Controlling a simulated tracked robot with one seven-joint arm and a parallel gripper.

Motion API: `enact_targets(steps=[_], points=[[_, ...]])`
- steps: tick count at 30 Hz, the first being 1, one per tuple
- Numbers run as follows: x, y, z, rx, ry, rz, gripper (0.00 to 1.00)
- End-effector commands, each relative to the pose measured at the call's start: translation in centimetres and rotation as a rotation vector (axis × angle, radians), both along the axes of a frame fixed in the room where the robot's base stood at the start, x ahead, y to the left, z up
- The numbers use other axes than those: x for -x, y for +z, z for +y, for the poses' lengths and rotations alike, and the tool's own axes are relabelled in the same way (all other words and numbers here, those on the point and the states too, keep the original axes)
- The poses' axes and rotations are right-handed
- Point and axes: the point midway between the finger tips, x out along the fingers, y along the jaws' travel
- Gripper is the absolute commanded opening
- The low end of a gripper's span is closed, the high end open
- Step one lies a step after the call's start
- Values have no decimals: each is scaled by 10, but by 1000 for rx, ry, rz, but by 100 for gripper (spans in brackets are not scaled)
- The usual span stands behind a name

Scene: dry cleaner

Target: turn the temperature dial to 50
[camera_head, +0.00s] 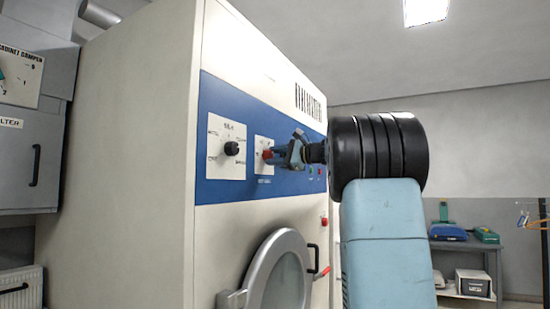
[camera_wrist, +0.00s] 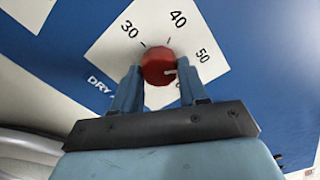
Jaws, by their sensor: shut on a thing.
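The temperature dial is a red round knob (camera_wrist: 158,64) on a white scale plate (camera_wrist: 110,50) marked 30, 40 and 50. A short white mark on the knob points to the right, toward the 50 side; I cannot tell whether it lines up exactly with the 50. In the wrist view my gripper (camera_wrist: 158,80) has one finger on each side of the knob and is shut on it. In the head view the red knob (camera_head: 267,154) shows at the tip of my gripper (camera_head: 276,156), which reaches in from the right. The scale's lower part is hidden.
A black selector knob (camera_head: 231,148) sits on its own plate left of the dial, on the machine's blue panel (camera_head: 212,95). A shelf table (camera_head: 470,245) stands back right.

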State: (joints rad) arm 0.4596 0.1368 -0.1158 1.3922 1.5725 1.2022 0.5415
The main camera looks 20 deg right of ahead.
Motion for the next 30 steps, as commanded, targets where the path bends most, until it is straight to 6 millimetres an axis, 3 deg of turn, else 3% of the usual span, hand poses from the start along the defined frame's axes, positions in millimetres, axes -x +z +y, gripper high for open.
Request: enact_targets(steps=[16, 17, 24, 30], points=[[-1, -6, -2, -21, -2, 26, 12], [-1, -6, -2, -20, -1, 26, 43], [-1, -4, -1, -21, 0, 22, 66], [0, -3, -1, -20, 0, 20, 67]])
